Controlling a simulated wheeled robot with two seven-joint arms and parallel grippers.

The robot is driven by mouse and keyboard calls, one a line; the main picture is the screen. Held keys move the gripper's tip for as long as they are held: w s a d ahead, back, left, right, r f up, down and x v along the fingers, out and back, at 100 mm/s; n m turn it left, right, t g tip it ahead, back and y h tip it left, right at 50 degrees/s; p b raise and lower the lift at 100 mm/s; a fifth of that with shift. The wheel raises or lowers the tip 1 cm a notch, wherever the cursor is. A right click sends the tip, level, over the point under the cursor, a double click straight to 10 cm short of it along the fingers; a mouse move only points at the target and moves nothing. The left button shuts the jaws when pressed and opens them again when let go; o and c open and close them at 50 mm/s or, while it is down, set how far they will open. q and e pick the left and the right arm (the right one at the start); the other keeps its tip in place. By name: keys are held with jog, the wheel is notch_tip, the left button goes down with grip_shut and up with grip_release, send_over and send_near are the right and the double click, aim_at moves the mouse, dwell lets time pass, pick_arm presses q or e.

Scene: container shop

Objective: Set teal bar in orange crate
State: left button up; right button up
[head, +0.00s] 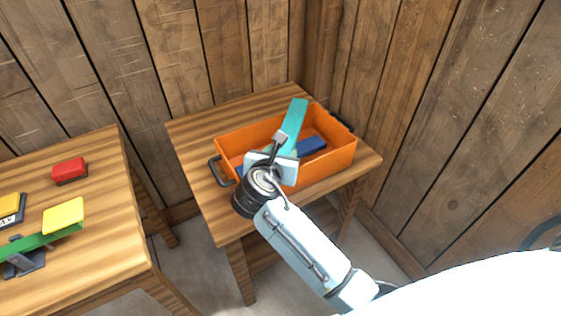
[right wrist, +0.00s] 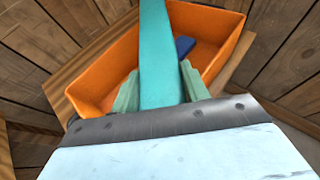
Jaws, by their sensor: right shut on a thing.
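The teal bar (head: 294,118) is long and flat and tilts over the orange crate. My right gripper (head: 279,140) is shut on the bar near its lower end. In the right wrist view the bar (right wrist: 160,55) runs away between the two pale green fingers (right wrist: 160,90). The orange crate (head: 323,166) stands on a small wooden table and has dark handles at both ends. It also shows behind the bar in the right wrist view (right wrist: 88,80). Whether the bar touches the crate I cannot tell. My left gripper is out of view.
A blue block (head: 312,145) lies in the crate, with another blue part near my gripper. The small table (head: 190,130) stands in a wooden-walled corner. A second table (head: 110,215) at left holds a red block (head: 69,170), a yellow block (head: 63,215) and a green beam (head: 35,241).

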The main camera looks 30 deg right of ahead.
jog(key=shift+f, duration=0.95)
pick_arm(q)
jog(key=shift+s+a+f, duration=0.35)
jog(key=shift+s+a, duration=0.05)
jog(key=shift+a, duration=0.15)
pick_arm(e)
jog(key=shift+f, duration=0.5)
jog(key=o, duration=1.1)
jog(key=shift+f, duration=0.1)
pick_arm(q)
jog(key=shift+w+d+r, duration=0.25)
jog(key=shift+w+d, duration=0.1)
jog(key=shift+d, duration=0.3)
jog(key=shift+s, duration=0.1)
